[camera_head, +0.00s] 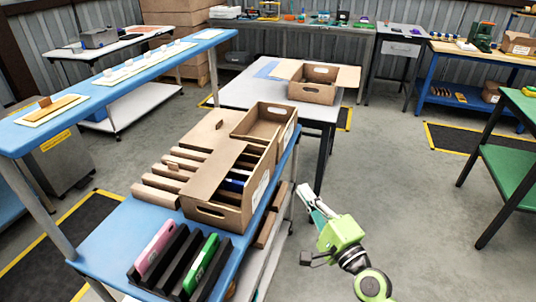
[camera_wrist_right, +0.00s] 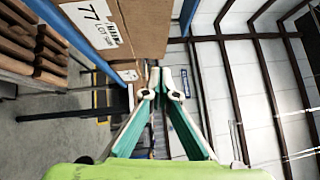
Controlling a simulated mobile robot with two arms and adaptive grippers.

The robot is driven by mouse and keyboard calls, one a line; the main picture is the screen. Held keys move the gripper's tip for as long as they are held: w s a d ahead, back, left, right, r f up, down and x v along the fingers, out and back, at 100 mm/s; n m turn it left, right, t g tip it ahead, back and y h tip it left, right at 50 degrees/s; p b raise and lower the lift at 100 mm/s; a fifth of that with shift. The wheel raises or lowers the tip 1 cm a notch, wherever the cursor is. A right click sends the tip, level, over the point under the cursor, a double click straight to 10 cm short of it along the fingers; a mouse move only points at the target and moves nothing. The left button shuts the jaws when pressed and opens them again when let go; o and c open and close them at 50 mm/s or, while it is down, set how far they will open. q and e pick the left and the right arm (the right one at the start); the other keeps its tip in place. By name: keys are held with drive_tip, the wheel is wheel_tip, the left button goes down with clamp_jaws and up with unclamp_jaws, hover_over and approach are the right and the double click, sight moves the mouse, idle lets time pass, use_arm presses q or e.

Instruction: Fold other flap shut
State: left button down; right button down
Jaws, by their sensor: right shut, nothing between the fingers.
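I cannot tell whether a second flap stands along the right wall. My right gripper (camera_head: 304,191) is right of the carton, apart from it, over the aisle beside the bench. In the right wrist view its fingertips (camera_wrist_right: 160,77) are together and empty, near a labelled carton wall (camera_wrist_right: 140,28). My left gripper is not in view.
An open carton (camera_head: 270,118) stands just behind the near one. Another carton (camera_head: 313,92) with spread flaps is on the white table (camera_head: 238,92). A black rack (camera_head: 170,268) holds a pink and a green item.

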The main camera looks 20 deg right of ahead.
drive_tip(key=w, duration=0.1)
drive_tip(key=p, duration=0.2)
approach(267, 153)
drive_tip(key=w+d, duration=0.2)
drive_tip(key=w+a, duration=0.1)
drive_tip(key=w+a+r+p, duration=0.1)
drive_tip(key=shift+w+a+r, duration=0.1)
drive_tip(key=shift+w+a, duration=0.1)
drive_tip(key=shift+w, duration=0.1)
drive_tip(key=shift+w+a, duration=0.25)
drive_tip(key=shift+a, duration=0.1)
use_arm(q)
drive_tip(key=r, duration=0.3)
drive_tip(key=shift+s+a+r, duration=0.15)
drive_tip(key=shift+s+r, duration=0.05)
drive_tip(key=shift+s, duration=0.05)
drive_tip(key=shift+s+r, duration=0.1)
